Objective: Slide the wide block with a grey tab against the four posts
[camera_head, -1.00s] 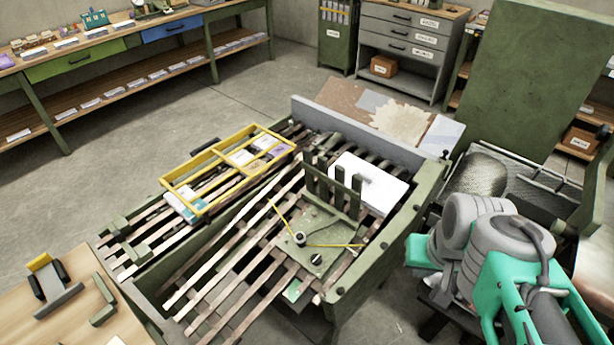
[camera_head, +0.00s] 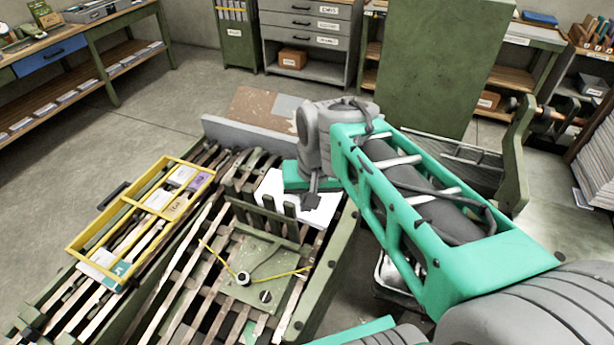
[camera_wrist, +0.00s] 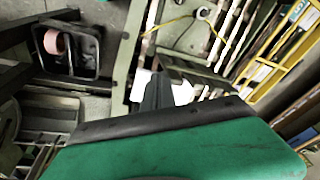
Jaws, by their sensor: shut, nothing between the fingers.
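A wide white block (camera_head: 270,184) lies on the slatted bed just behind the four green upright posts (camera_head: 269,204) in the head view. My arm covers part of it, and I cannot make out its grey tab. Whether the block touches the posts is unclear. My gripper (camera_head: 311,202) is shut and empty, pointing down over the block's right part; contact with it cannot be told. In the wrist view my gripper (camera_wrist: 155,93) shows beside a white patch of the block (camera_wrist: 184,93), with the dark posts (camera_wrist: 196,76) close by.
A yellow-framed tray (camera_head: 122,208) with small packets lies to the left. A grey board (camera_head: 235,133) edges the bed at the back. A large green panel (camera_head: 434,65) stands behind my arm.

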